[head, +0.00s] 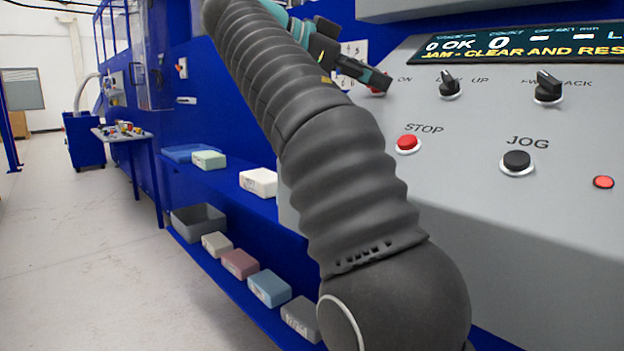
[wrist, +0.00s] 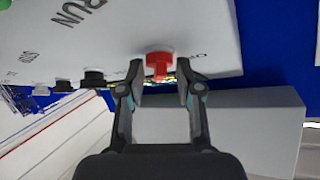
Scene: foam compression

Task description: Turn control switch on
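The red control switch (wrist: 158,62) is on the grey panel in the wrist view, with its handle between the fingertips of my gripper (wrist: 160,78). The two fingers are apart, with a visible gap on each side of the red handle, so the gripper is open. In the head view my gripper (head: 372,78) reaches the panel's upper left beside the word ON. Only a small red bit of the switch (head: 377,91) shows there, and most of it is hidden. The switch's exact setting is hard to tell.
The grey panel (head: 480,230) carries two black knobs (head: 450,86) (head: 548,90), a red STOP button (head: 408,143), a black JOG button (head: 517,160) and a small red light (head: 603,182). The display (head: 520,45) reads a JAM message. Foam blocks (head: 240,263) lie on the lower blue shelf.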

